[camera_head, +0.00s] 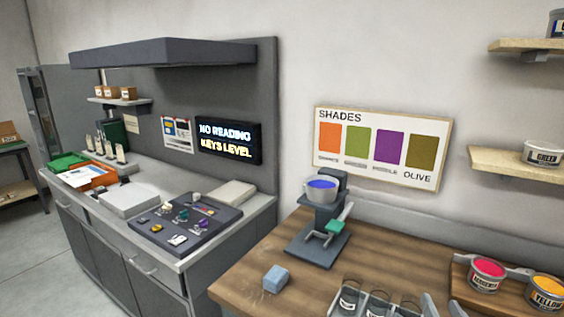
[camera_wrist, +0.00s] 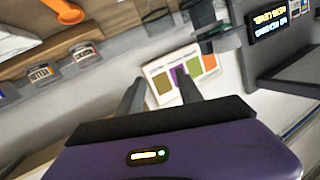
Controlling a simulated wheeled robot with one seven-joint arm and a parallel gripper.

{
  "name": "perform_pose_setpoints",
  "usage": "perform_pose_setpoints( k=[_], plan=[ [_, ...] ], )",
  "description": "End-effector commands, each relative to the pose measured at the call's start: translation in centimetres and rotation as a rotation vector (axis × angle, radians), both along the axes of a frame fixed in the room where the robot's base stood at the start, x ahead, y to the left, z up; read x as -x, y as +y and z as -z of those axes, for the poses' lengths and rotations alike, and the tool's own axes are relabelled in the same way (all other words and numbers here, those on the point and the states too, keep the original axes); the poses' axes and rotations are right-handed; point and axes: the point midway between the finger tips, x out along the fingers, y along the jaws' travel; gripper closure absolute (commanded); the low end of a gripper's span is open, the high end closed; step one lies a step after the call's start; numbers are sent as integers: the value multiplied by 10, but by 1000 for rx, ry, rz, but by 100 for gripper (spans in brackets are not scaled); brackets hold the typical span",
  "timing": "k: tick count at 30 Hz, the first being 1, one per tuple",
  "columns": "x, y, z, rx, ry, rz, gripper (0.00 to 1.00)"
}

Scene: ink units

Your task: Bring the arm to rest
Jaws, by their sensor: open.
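My gripper (camera_wrist: 161,92) shows in the wrist view with its two grey fingers spread apart. Nothing is between them; the shades board (camera_wrist: 180,72) appears in the background beyond the fingertips. The purple wrist housing (camera_wrist: 200,158) with a small lit panel fills the bottom of that view. The wrist view is turned over, as the sign's lettering reads upside down.
A wooden bench (camera_head: 245,290) holds a mixing stand (camera_head: 311,247) with a blue-filled cup (camera_head: 322,190), a blue block (camera_head: 276,279), several jars and paint tins (camera_head: 487,275). A grey counter (camera_head: 150,262) with a key panel (camera_head: 186,226) stands left. Shelves (camera_head: 520,164) jut out at right.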

Motion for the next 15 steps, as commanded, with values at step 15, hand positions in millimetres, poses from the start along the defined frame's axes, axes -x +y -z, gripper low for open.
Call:
perform_pose_setpoints(
  k=[15],
  plan=[
    [180, 84, 30, 94, -160, -33, 57]
  ],
)
